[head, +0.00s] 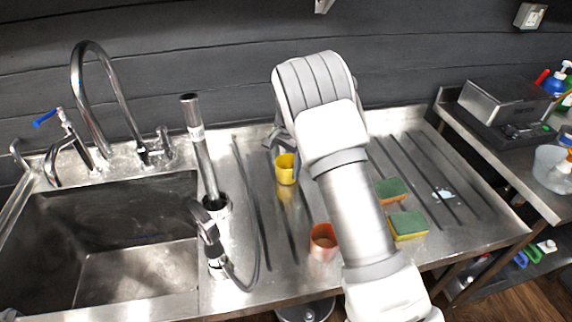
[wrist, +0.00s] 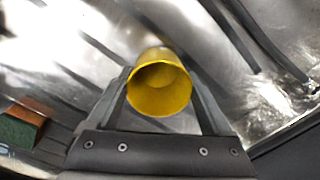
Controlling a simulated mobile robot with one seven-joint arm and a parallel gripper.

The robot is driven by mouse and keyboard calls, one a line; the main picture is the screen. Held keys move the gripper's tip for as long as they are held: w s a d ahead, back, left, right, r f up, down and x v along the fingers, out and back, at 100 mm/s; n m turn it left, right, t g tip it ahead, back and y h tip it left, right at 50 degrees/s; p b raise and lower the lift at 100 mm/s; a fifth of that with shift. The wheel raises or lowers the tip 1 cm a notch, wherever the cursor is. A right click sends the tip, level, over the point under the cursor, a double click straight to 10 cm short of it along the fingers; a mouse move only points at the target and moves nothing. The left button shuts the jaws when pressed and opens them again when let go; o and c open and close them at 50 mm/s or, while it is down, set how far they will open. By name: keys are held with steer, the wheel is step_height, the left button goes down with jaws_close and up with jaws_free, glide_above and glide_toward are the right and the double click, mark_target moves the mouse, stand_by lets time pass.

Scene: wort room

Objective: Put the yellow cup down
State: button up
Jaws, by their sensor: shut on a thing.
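In the head view my gripper (head: 281,140) is mostly hidden behind my arm. I cannot tell whether the cup's base touches the board.
An orange cup (head: 323,242) stands nearer the front edge. Two green-topped sponges (head: 391,191) (head: 408,225) lie right of my arm. A sink (head: 120,240) with taps is at left. The ribbed draining board (head: 440,190) has free room at right.

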steer(key=shift+f, duration=0.1)
steer(key=o, duration=1.1)
steer(key=r, duration=1.2)
steer(key=shift+s+d+r+p, duration=0.15)
steer(key=shift+d+r+p, duration=0.15)
steer(key=shift+p, duration=0.1)
steer(key=s+d+r+n+t+y, duration=0.15)
steer(key=s+d+r, duration=0.25)
steer(key=s+r, duration=0.4)
steer(key=s+d+r+n+t+h, duration=0.1)
steer(key=s+d+r+n, duration=0.1)
steer(key=s+d+r, duration=0.35)
steer(key=s+n+t, duration=0.1)
steer(key=s, duration=0.6)
steer(key=s+d+n+t, duration=0.1)
steer(key=s+n, duration=0.1)
steer(key=s, duration=0.5)
steer(key=s+d+n+t+h, duration=0.1)
steer(key=s+n, duration=0.1)
steer(key=s, duration=0.6)
steer(key=shift+d+r, duration=0.2)
steer(key=shift+d, duration=0.05)
